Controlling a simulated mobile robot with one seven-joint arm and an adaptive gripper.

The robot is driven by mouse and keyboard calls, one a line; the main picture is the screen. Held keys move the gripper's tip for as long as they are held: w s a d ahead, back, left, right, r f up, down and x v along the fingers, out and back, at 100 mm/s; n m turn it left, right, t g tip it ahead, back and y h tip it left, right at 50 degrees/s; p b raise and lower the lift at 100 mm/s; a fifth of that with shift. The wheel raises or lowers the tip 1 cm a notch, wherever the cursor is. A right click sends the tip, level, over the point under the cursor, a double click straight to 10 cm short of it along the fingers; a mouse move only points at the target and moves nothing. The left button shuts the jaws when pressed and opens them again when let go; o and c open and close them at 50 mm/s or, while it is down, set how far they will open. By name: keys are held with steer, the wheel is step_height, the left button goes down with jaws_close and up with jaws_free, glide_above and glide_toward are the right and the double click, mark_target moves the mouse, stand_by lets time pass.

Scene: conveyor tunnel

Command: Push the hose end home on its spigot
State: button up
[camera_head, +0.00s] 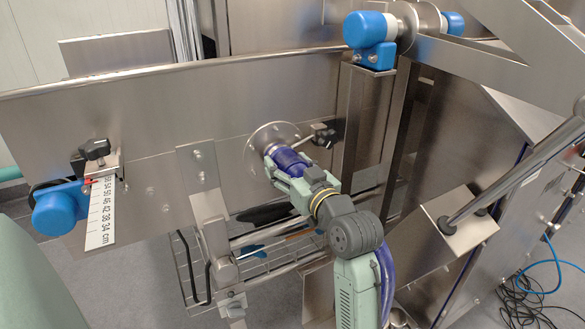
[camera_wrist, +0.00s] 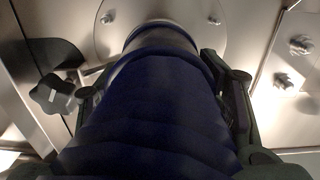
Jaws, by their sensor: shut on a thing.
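The hose end (camera_head: 287,160) is a dark blue, ribbed tube with a thicker collar. My gripper (camera_head: 285,172) is shut around it, in front of a steel wall panel. In the wrist view the hose end (camera_wrist: 150,105) fills the middle, with a dark finger on either side. It points at a round, bolted steel flange (camera_head: 256,148), which also shows in the wrist view (camera_wrist: 207,18). The hose end covers the spigot at the flange's middle, with at most a lighter rim showing. I cannot tell how far it sits on the spigot.
A black star knob (camera_head: 326,136) juts out close to the flange's right; it is at the left in the wrist view (camera_wrist: 52,93). A steel bracket (camera_head: 200,180) stands left. A wire basket (camera_head: 215,268) hangs below. Blue cable (camera_head: 556,276) lies on the right floor.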

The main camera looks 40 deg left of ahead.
steer(key=shift+w+a, duration=0.25)
steer(key=shift+a, duration=0.4)
steer(key=o, duration=1.8)
steer(key=shift+c, duration=0.2)
steer(key=shift+d, duration=0.1)
steer(key=v, duration=1.1)
steer(key=shift+s+d, duration=0.15)
steer(key=shift+d, duration=0.25)
